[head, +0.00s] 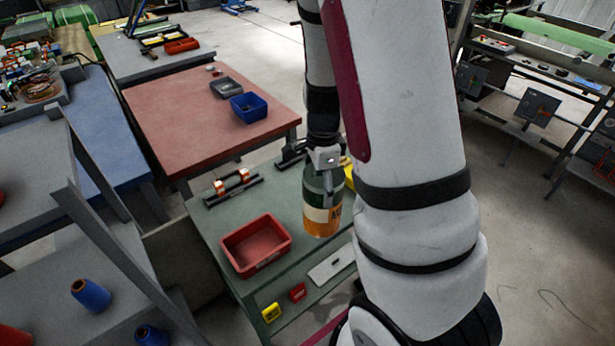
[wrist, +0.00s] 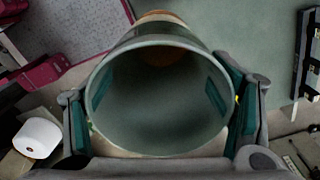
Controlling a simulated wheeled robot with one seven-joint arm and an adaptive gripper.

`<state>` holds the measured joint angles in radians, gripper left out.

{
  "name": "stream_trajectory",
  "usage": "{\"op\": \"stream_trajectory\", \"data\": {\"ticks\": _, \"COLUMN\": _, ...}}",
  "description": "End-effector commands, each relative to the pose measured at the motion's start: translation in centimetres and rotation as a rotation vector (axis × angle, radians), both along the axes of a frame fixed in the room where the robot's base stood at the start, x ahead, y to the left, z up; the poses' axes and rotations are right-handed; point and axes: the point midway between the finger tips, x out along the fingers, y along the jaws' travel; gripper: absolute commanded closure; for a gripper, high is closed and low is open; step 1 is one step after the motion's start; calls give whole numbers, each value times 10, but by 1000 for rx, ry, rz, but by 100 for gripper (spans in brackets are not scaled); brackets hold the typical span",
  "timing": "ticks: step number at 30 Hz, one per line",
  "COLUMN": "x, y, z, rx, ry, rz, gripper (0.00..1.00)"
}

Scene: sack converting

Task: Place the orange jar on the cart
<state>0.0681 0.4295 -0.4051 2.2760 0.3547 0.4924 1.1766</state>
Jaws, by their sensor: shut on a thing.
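The orange jar (head: 322,217) has a dark green upper part, a pale label band and an orange lower part. My gripper (head: 324,180) is shut on its upper part, and the jar looks upright. In the wrist view the jar's round open mouth (wrist: 158,42) fills the middle, with the pads of my gripper (wrist: 160,110) on both sides of its wall. The green-topped cart (head: 222,221) is below the jar in the head view. I cannot tell whether the jar's base touches the cart top or hangs just above it.
On the cart are a red bin (head: 256,246) left of the jar and a black rack with orange parts (head: 232,187). A yellow thing (head: 348,174) is partly hidden behind the jar. A red-topped table (head: 190,115) with a blue bin (head: 249,107) stands behind.

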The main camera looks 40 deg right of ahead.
Motion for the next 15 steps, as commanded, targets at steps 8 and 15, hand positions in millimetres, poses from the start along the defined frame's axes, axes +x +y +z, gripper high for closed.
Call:
{"op": "stream_trajectory", "data": {"ticks": 8, "x": 57, "y": -17, "z": -6, "rx": -1, "ry": 0, "rz": 2, "gripper": 75}}
{"op": "stream_trajectory", "data": {"ticks": 15, "x": 74, "y": -22, "z": -7, "rx": 0, "ry": 0, "rz": 2, "gripper": 75}}
